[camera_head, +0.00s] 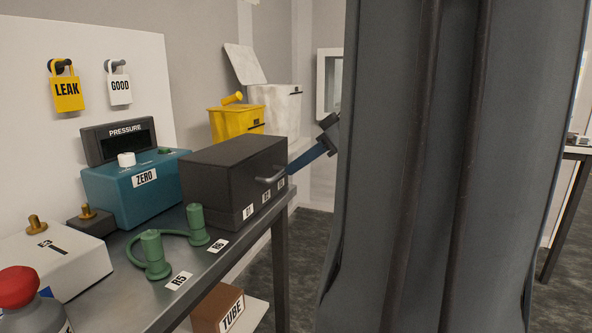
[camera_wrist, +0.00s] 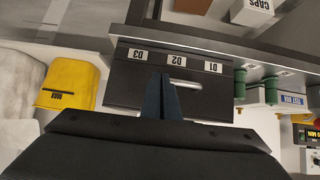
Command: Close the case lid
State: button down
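The dark grey case (camera_head: 228,175) stands on the bench, with labels D1, D2 and D3 along its lower front. Its lid (camera_head: 232,152) looks down over the base, with a thin seam above the labels; I cannot tell whether it is fully shut. A light grey handle (camera_head: 270,179) is on the front. In the wrist view the case front (camera_wrist: 127,85) appears upside down, with the handle (camera_wrist: 187,87) beside my fingers. My gripper (camera_head: 291,168) has its blue fingers together, pointing at the front near the handle. The fingers (camera_wrist: 163,76) look empty; contact is unclear.
A teal pressure unit (camera_head: 130,190) stands left of the case. Green fittings joined by a hose (camera_head: 155,255) lie in front of it. A yellow bin (camera_head: 235,122) stands behind. A brown TUBE box (camera_head: 217,307) sits below the bench. My arm blocks the right side.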

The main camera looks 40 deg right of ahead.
jog(key=shift+s+a+f, duration=0.15)
jog(key=shift+f, duration=0.35)
jog(key=shift+s+a+f, duration=0.1)
jog(key=shift+a+f, duration=0.05)
jog(key=shift+f, duration=0.35)
notch_tip(320, 180, up, 5)
jog(key=p, duration=0.2)
jog(key=s+d+f+b, duration=0.1)
jog(key=s+d+f, duration=0.3)
jog(key=s, duration=0.4)
jog(key=shift+d+f, duration=0.35)
jog(key=shift+s, duration=0.15)
